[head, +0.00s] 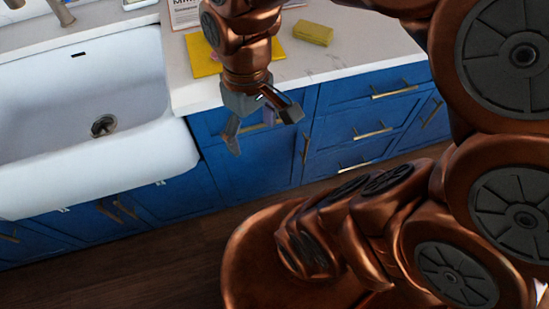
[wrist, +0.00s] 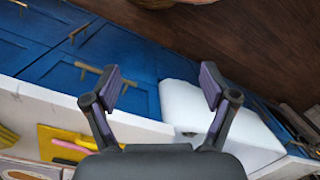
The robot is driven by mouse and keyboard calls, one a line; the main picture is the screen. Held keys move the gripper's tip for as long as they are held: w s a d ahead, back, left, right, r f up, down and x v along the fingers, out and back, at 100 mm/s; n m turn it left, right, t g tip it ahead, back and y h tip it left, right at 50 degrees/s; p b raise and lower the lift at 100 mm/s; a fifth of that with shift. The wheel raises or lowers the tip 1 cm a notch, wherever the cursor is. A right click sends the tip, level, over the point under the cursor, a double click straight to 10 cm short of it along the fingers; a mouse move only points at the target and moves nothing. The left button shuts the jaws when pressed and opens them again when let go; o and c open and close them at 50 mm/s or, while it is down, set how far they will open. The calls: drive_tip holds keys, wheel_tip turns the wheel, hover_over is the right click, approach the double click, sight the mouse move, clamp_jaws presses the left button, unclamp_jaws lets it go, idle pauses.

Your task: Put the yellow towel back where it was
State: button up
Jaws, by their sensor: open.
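Two yellow things lie on the white counter (head: 345,62). One is a small, thick yellow block (head: 313,34), which could be a folded towel or a sponge; it shows at the left edge in the wrist view (wrist: 8,138). The other is a flat yellow sheet (head: 203,58), partly hidden behind my arm; the wrist view (wrist: 52,152) shows something pink on it. I cannot tell for sure which is the towel. My gripper (head: 262,127) is open and empty, pointing down in front of the counter's edge, apart from both. Its two fingers stand wide apart in the wrist view (wrist: 161,85).
A white sink (head: 75,90) with a drain is at the left, under a faucet (head: 60,12). A printed sheet (head: 184,14) lies behind the flat yellow sheet. Blue cabinets (head: 250,170) with brass handles are below the counter. The wooden floor (head: 180,255) in front looks clear.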

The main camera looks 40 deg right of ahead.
drive_tip(key=s+f+m, duration=0.2)
drive_tip(key=s+f, duration=0.1)
drive_tip(key=s, duration=0.3)
drive_tip(key=shift+s+d+f+g+h, duration=0.2)
drive_tip(key=shift+s+g+h, duration=0.1)
drive_tip(key=shift+g, duration=0.1)
drive_tip(key=shift+r, duration=0.3)
